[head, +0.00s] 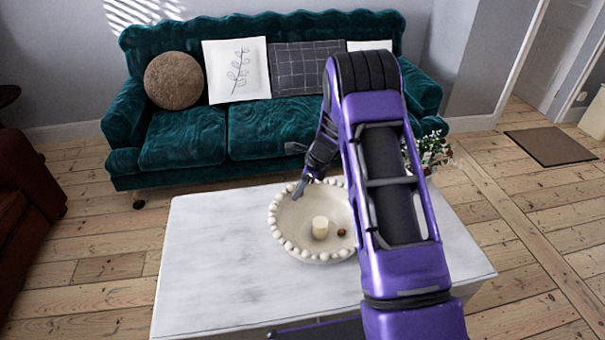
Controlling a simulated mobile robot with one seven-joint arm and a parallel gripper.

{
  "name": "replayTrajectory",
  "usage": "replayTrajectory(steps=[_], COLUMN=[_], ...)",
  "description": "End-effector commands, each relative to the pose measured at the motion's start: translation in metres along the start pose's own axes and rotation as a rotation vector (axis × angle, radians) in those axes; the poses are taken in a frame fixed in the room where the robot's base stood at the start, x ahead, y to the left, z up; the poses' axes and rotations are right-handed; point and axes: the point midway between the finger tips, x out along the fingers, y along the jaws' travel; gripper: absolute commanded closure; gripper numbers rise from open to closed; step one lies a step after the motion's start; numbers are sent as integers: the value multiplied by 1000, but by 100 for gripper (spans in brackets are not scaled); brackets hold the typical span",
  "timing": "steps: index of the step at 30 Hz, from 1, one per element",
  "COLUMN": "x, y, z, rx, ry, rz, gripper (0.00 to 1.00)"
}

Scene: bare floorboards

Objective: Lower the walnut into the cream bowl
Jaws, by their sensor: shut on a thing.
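The cream bowl (286,232), with a beaded rim, stands on the white table. My gripper (299,190) reaches down at the bowl's back left rim, with its fingertips over or just inside the rim; I cannot tell whether they touch it. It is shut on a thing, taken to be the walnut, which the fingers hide. In the bowl stand a pale cream candle-like cylinder (320,227) and, right of it, a small reddish-brown round thing (341,232), too small to identify. My arm covers the bowl's right edge.
The white marble-like table (215,260) is clear to the left of the bowl. A potted plant (430,150) shows behind my arm at right. A teal sofa (265,130) with several cushions stands behind the table.

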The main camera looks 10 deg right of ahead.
Motion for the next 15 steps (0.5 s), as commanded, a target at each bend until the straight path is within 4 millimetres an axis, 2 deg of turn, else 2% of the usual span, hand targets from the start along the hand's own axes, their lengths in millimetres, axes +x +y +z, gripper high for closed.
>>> replayTrajectory(steps=[6,15], x=[-2,-2], y=[-28,-44], z=[4,2], rx=[284,459], ry=[2,1], rz=[-119,-191], gripper=[100,100])
